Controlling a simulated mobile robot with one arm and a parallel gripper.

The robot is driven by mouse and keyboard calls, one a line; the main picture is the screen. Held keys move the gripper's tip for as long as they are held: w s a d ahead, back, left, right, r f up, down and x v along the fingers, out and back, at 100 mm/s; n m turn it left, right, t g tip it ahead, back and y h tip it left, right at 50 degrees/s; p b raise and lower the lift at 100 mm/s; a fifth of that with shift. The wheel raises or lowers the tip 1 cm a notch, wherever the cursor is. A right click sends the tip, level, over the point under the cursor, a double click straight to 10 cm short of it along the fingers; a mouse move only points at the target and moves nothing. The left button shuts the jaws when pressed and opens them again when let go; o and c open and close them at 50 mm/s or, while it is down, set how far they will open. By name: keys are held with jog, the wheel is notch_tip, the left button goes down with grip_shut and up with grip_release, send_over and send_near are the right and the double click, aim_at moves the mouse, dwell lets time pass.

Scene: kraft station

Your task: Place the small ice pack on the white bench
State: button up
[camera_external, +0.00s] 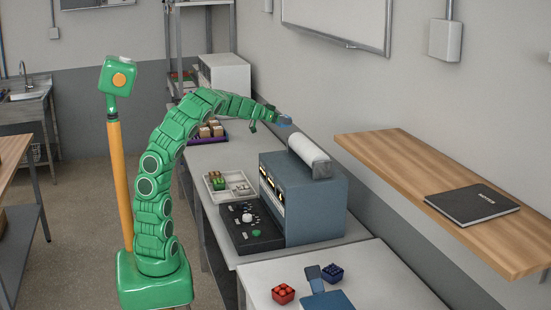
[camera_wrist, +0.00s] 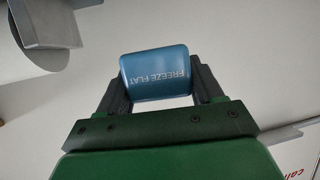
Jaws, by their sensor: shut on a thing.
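The small ice pack is a blue block lettered "FREEZE FLAT" (camera_wrist: 154,72) in the wrist view. My gripper (camera_external: 271,117) is shut on it, one dark finger on each side. In the external view the pack (camera_external: 285,121) shows as a small blue patch at the end of my arm, raised beside the wall, just behind the white roll on the blue-grey machine. A long white-topped bench (camera_external: 209,157) runs along the wall below. Another white-topped bench (camera_external: 385,270) stands nearer the camera. I cannot tell the pack's exact height above the surface.
The blue-grey machine (camera_external: 317,205) with its white roll (camera_external: 308,150) stands close to my gripper. A black control panel (camera_external: 250,228), a pale tray (camera_external: 230,184) and a purple tray (camera_external: 205,139) occupy the long bench. A wooden shelf (camera_external: 400,165) juts from the wall.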

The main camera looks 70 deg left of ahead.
jog(key=w+d+r, duration=0.3)
jog(key=w+d, duration=0.1)
jog(key=d, duration=0.3)
jog(key=w+d+r+h, duration=0.1)
jog(key=w+d+r, duration=0.2)
jog(key=d, duration=0.4)
jog(key=w+d+r, duration=0.3)
jog(key=w+d, duration=0.1)
jog(key=d, duration=0.3)
jog(key=shift+m+h, duration=0.6)
jog(key=shift+m, duration=0.3)
jog(key=s+d+f, duration=0.1)
jog(key=s+d, duration=0.1)
jog(key=d, duration=0.3)
jog(key=s+d+f, duration=0.2)
jog(key=d, duration=0.4)
jog(key=s+d+f, duration=0.2)
jog(key=d, duration=0.4)
jog(key=shift+s+d+f, duration=0.1)
jog(key=shift+s, duration=0.15)
jog(key=shift+s+d+f, duration=0.1)
jog(key=shift+s+d, duration=0.45)
